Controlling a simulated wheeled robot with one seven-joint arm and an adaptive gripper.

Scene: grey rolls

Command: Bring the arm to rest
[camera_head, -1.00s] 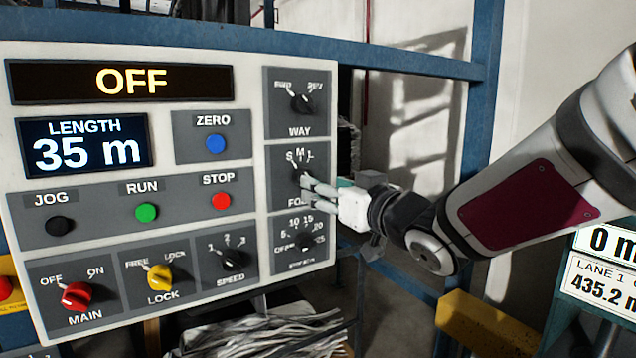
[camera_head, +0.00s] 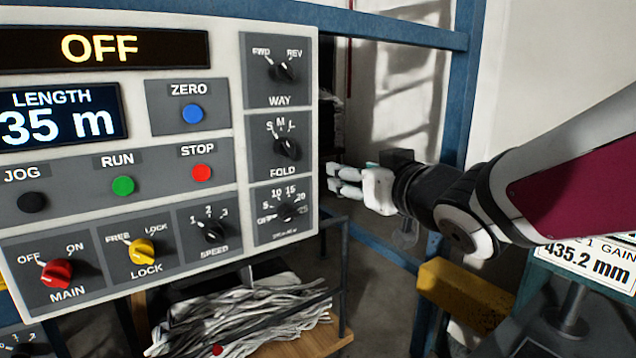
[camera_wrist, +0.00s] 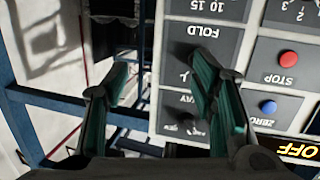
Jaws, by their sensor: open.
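My gripper (camera_head: 345,180) is open and empty, just right of the control panel's right edge in the head view, apart from the FOLD knob (camera_head: 287,147). In the wrist view my gripper (camera_wrist: 160,80) shows two spread fingers with green inner pads, and the panel (camera_wrist: 255,60) appears upside down behind the right finger. My arm reaches in from the right side of the head view. The panel (camera_head: 226,250) carries the WAY knob (camera_head: 283,70), the red MAIN knob (camera_head: 57,272) and the yellow LOCK knob (camera_head: 142,251). The display (camera_head: 100,48) reads OFF.
A blue frame post (camera_head: 462,90) and a blue rail (camera_head: 390,29) stand behind my arm. A yellow block (camera_head: 465,293) and a sign reading 435.2 mm (camera_head: 590,262) are below it. Grey strips (camera_head: 240,318) lie heaped under the panel.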

